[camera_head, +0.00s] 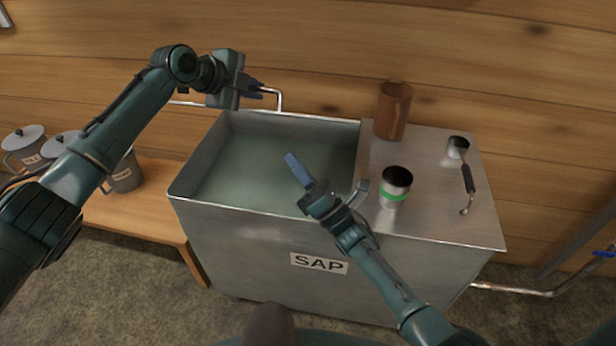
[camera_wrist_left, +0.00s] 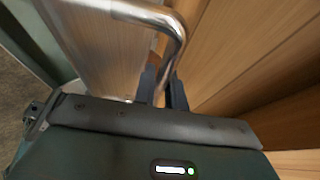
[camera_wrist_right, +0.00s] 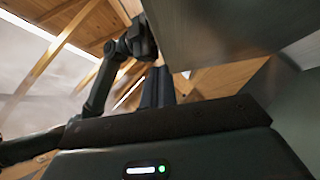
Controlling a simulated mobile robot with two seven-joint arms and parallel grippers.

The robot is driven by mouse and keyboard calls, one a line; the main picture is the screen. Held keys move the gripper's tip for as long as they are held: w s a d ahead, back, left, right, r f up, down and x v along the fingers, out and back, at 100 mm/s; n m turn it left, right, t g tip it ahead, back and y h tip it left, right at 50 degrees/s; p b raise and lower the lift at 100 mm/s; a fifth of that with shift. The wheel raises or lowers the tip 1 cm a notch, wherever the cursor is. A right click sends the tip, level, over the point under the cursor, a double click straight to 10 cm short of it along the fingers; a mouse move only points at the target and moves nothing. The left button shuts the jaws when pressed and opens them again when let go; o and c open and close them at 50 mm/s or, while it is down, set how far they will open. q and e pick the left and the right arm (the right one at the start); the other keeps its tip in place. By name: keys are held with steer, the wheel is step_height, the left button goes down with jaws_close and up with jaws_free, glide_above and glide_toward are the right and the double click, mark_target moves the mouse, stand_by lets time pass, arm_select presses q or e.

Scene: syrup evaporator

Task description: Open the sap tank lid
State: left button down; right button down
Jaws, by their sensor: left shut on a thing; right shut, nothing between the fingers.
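The grey sap tank (camera_head: 255,255), labelled SAP, stands against the wall. Its left part is uncovered and pale liquid (camera_head: 250,160) shows inside. A bent chrome bar handle (camera_head: 280,100) is at the back of the opening; it also shows in the left wrist view (camera_wrist_left: 178,35), beside a flat panel (camera_wrist_left: 105,45) that appears to be the lid, raised. My left gripper (camera_head: 260,90) is shut on the handle, above the tank's back edge. My right gripper (camera_head: 293,160) is shut and empty over the opening, near the front rim. The lid's exact angle cannot be told.
On the tank's fixed right top stand a brown mug (camera_head: 393,111), a green-banded jar (camera_head: 395,187), a small dark-topped container (camera_head: 457,148) and a dark-handled tool (camera_head: 467,180). Lidded grey pots (camera_head: 125,175) stand on a wooden bench (camera_head: 140,215) at left. A pipe (camera_head: 530,292) runs right.

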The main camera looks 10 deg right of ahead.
steer(key=w+a+r, duration=0.1)
steer(key=w+r, duration=0.3)
steer(key=r, duration=0.1)
steer(key=shift+w+r, duration=0.15)
steer(key=shift+w, duration=0.05)
steer(key=shift+r, duration=0.15)
